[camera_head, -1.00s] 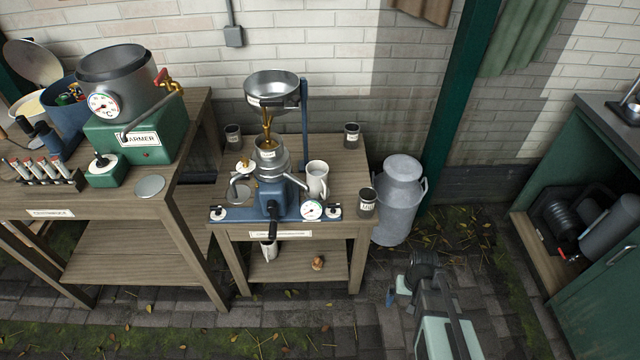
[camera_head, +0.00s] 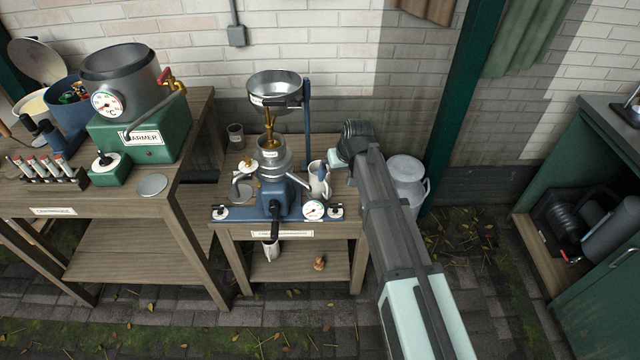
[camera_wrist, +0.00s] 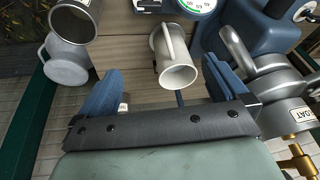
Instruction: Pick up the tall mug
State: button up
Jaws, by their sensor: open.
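The tall white mug (camera_head: 316,184) stands on the small wooden table, just right of the blue separator machine. My gripper (camera_head: 336,166) is beside and above it, and a blue finger partly covers the mug in the head view. In the wrist view the mug (camera_wrist: 176,70) shows its open rim and its handle. It appears between the two blue fingers of my gripper (camera_wrist: 163,76), which are spread apart. There is visible space on both sides of the mug, and the fingers do not hold it.
The separator (camera_head: 272,195) with its metal bowl stands close on the mug's left, with a dial (camera_head: 313,210) in front. A dark grey cup (camera_wrist: 74,20) and the milk churn (camera_wrist: 66,64) lie to the left in the wrist view. Another grey cup (camera_head: 235,135) stands at the back.

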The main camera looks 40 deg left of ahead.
jog(key=w+a+r+n, duration=0.2)
jog(key=w+a, duration=0.1)
jog(key=a, duration=0.2)
jog(key=n+g, duration=0.1)
jog(key=n, duration=0.3)
send_over(321, 185)
jog(key=w, duration=0.2)
notch_tip(321, 185, down, 8)
jog(key=shift+y, duration=0.4)
jog(key=shift+a+r+x, duration=0.1)
jog(key=shift+a+x, duration=0.05)
jog(key=shift+x, duration=0.7)
jog(key=shift+a+r+x, duration=0.1)
jog(key=shift+a+x, duration=0.05)
jog(key=shift+x, duration=0.75)
jog(key=shift+a+x, duration=0.2)
jog(key=shift+x, duration=0.65)
jog(key=shift+c, duration=0.4)
jog(key=c, duration=1.3)
jog(key=shift+r, duration=0.15)
